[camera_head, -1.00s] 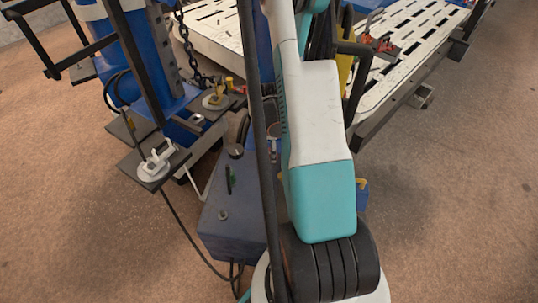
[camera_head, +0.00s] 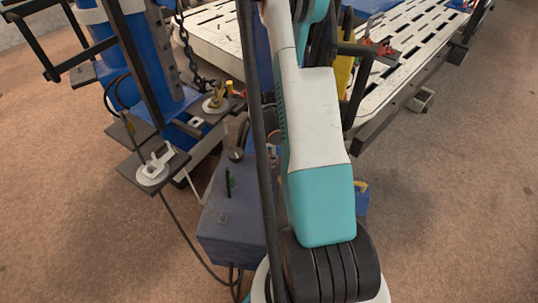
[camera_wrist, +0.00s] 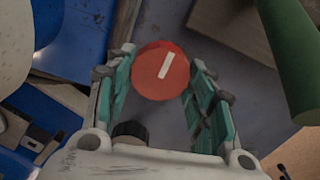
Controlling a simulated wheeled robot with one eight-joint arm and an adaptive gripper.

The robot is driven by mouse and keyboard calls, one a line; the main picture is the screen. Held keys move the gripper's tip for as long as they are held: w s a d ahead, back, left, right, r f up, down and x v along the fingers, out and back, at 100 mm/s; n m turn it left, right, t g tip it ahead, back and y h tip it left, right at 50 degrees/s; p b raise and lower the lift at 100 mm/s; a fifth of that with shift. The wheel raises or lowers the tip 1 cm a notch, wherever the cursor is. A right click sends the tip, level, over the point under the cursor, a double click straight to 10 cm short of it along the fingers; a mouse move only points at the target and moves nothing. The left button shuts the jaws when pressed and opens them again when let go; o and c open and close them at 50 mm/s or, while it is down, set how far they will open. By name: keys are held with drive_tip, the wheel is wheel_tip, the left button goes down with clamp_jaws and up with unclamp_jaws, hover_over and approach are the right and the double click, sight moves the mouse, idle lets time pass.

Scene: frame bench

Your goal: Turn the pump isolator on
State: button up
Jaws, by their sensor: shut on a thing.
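A round red knob (camera_wrist: 150,78) with a white bar mark on its face shows in the wrist view. The bar tilts, with its top end toward the right. My gripper (camera_wrist: 161,62) has its teal-padded fingers on both sides of the knob and is shut on it. A small black knob (camera_wrist: 130,131) lies nearer the palm, partly covered by my gripper. In the head view my arm hides the gripper and the red knob. The blue-grey box (camera_head: 225,234) there has a black lever and a small round fitting on top.
At left, a blue column (camera_head: 146,62) carries small plates with white and brass fittings, and cables hang down. A white slotted bench (camera_head: 400,75) stands at upper right. The brown floor (camera_head: 455,215) is clear at right.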

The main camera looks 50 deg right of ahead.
drive_tip(key=shift+m, duration=0.3)
drive_tip(key=m, duration=0.3)
drive_tip(key=shift+d+m, duration=0.1)
drive_tip(key=shift+m, duration=0.3)
drive_tip(key=m, duration=0.4)
drive_tip(key=shift+m, duration=0.3)
drive_tip(key=m, duration=0.8)
drive_tip(key=shift+m, duration=0.3)
drive_tip(key=o, duration=1.1)
drive_tip(key=shift+c, duration=0.2)
